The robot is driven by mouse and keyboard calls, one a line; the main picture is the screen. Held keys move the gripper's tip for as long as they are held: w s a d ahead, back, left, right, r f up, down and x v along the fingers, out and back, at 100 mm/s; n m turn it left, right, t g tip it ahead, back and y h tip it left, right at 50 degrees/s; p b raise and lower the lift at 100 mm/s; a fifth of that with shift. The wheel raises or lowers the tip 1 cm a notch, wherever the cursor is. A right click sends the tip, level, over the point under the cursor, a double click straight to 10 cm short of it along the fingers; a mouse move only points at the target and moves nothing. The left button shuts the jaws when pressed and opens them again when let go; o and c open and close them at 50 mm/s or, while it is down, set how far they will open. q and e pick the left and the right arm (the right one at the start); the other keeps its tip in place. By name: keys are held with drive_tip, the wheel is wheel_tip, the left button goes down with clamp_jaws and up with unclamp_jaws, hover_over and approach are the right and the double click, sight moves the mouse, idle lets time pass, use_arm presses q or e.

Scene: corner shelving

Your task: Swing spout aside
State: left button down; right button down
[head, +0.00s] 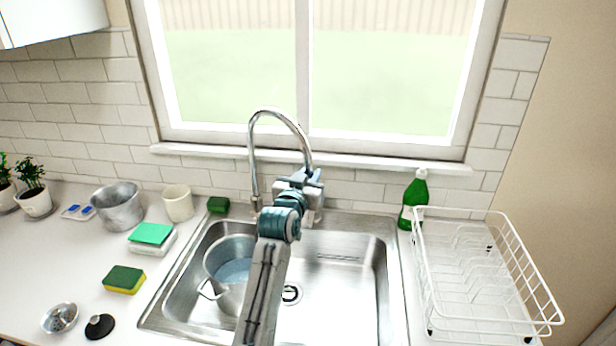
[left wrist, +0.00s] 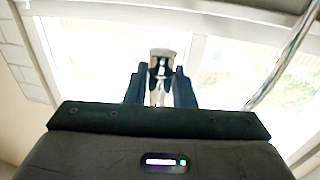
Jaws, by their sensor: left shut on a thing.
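The chrome faucet's arched spout (head: 270,110) rises behind the sink, in front of the window. Its arch bends to the right and its free end comes down at my left gripper (head: 306,178). The left gripper is shut on the spout's end, which shows between its fingers in the left wrist view (left wrist: 162,62). The faucet's lower part (head: 255,185) stands at the sink's back edge, left of the gripper. My left arm hides part of the sink. My right gripper is not in view.
A metal pot (head: 228,262) with water stands in the left of the sink (head: 345,300); the basin's right is clear. A green bottle (head: 413,200) and white dish rack (head: 480,270) stand to the right. A cup (head: 178,203), bucket (head: 118,207) and sponge (head: 124,279) are left.

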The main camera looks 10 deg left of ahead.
use_arm(q)
drive_tip(key=c, duration=1.3)
unclamp_jaws()
drive_tip(key=shift+w+d+f, duration=0.1)
drive_tip(key=shift+f, duration=0.05)
drive_tip(key=s+b, duration=0.1)
drive_tip(key=s, duration=0.2)
drive_tip(key=s+b, duration=0.1)
drive_tip(key=s, duration=0.3)
drive_tip(key=s+a+b, duration=0.1)
drive_tip(key=s, duration=0.2)
drive_tip(key=shift+s+b, duration=0.3)
drive_tip(key=shift+s, duration=0.1)
